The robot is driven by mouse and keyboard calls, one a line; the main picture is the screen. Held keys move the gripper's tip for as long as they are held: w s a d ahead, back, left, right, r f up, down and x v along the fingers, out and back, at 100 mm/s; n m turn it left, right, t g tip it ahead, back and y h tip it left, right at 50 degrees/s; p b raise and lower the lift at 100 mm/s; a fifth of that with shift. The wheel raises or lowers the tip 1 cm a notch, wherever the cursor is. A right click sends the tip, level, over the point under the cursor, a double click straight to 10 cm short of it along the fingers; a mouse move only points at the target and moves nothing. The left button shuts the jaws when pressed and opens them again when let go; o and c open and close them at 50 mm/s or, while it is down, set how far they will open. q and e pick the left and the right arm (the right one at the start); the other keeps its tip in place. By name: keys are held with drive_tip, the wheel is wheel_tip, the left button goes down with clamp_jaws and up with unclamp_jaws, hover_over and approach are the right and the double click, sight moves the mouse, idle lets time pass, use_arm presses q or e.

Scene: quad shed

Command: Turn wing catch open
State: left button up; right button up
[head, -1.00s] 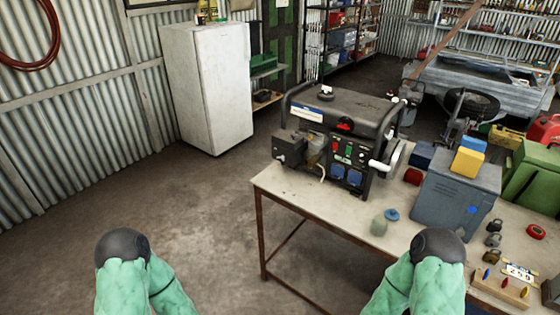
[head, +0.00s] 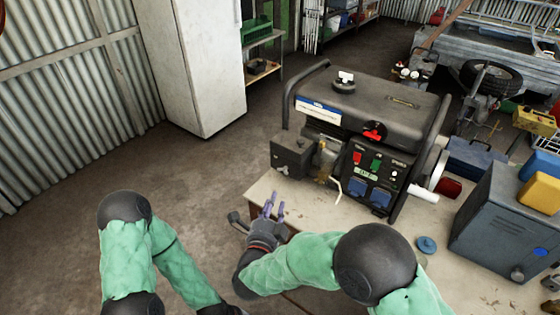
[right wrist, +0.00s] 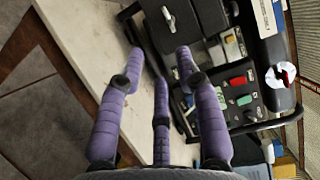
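The generator (head: 370,130) stands on the bench with a dark box (head: 292,156) on its left side. The right wrist view shows the open fingers (right wrist: 160,60) pointing toward the generator.
The pale bench (head: 320,222) has its front left corner under my right gripper. A blue-lidded jar (head: 427,245) and a grey metal box (head: 510,225) stand to the right. A white fridge (head: 190,65) is behind left. The floor left of the bench is clear.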

sight(284, 170)
drive_tip(key=r+b+x, duration=0.1)
drive_tip(key=b+x, duration=0.2)
drive_tip(key=x, duration=0.7)
drive_tip(key=shift+w+r+m, duration=0.25)
drive_tip(key=shift+w+m, duration=0.05)
drive_tip(key=shift+w, duration=0.05)
drive_tip(key=shift+d, duration=0.15)
clamp_jaws()
